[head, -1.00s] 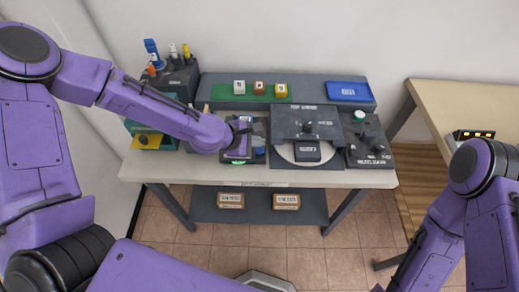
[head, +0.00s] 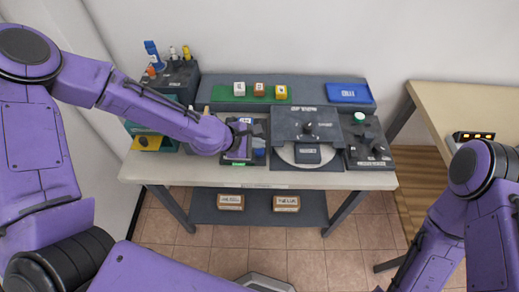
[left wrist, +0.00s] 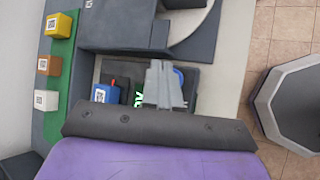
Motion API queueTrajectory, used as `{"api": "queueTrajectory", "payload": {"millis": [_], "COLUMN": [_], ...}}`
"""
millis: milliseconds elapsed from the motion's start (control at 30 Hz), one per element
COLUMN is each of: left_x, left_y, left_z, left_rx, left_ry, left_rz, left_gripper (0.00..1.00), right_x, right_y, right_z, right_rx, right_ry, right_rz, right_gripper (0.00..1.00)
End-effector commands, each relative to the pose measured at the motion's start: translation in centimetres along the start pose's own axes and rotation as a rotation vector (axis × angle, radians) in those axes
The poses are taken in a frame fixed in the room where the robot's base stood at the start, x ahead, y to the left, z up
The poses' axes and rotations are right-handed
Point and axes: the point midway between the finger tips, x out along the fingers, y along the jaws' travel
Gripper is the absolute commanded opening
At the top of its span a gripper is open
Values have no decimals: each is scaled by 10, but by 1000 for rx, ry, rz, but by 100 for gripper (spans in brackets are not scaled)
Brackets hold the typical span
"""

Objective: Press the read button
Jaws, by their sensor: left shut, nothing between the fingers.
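A dark reader station (head: 258,131) stands on the table, left of the round-plate station, with green lit text (left wrist: 139,97) on it in the left wrist view. A round blue button (left wrist: 179,75) shows partly behind my fingers; its label cannot be read. It appears as a small blue patch (head: 260,153) in the head view. A blue cube (left wrist: 101,93) with a code label sits at the station's far side. My left gripper (left wrist: 165,88) is shut and empty, over the station beside the blue button; contact cannot be told. My right gripper is out of view.
A dark station with a round white plate (head: 282,153) stands right of the reader. A control box with a green-white button (head: 359,117) is further right. Three cubes sit on a green mat (head: 220,94) behind, beside a blue tray (head: 349,92). The table's front strip (head: 230,180) is clear.

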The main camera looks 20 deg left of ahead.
Motion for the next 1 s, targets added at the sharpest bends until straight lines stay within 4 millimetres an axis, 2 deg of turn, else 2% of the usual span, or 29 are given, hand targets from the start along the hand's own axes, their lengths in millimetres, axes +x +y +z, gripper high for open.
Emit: {"api": "queueTrajectory", "payload": {"millis": [667,1000], "left_x": [0,6], "left_y": [0,-5], "left_z": [0,-5], "left_rx": [0,-1], "left_ry": [0,0], "left_rz": [0,0], "left_gripper": [0,0], "right_x": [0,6], "right_y": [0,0], "right_z": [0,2], "right_rx": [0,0], "right_ry": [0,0], "right_rz": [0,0], "right_gripper": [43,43]}}
